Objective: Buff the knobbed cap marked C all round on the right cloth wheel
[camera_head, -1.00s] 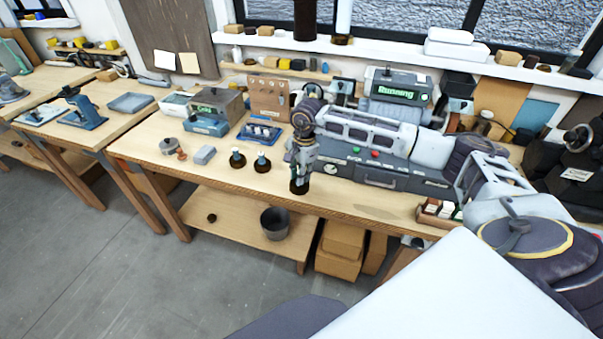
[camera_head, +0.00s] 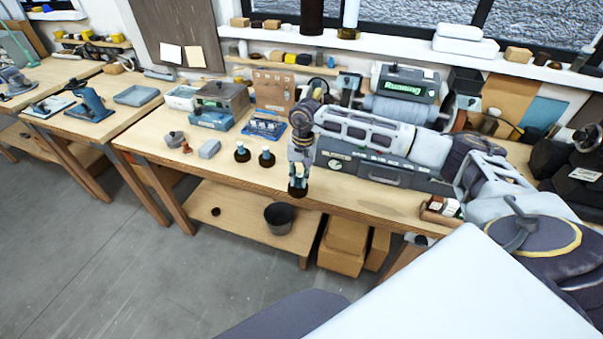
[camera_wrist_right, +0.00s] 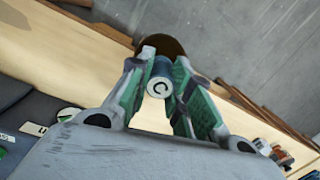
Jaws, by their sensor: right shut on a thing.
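My right gripper (camera_head: 298,178) is shut on a knobbed cap (camera_head: 298,191), held over the bench's front edge. In the right wrist view, the fingers (camera_wrist_right: 162,88) close on the cap's blue-grey knob, whose end bears the letter C (camera_wrist_right: 160,86). The cap's dark brown disc (camera_wrist_right: 166,44) shows beyond the fingertips. The buffing machine (camera_head: 404,84) behind my right arm reads "Running". Its right cloth wheel (camera_head: 458,107) shows partly, right of the machine and well apart from the cap. My left gripper is not in view.
Two similar knobbed caps (camera_head: 242,153) (camera_head: 266,158) stand on the bench left of my gripper. A small box of blocks (camera_head: 440,209) is near the right front edge. A dark bin (camera_head: 279,217) stands on the lower shelf.

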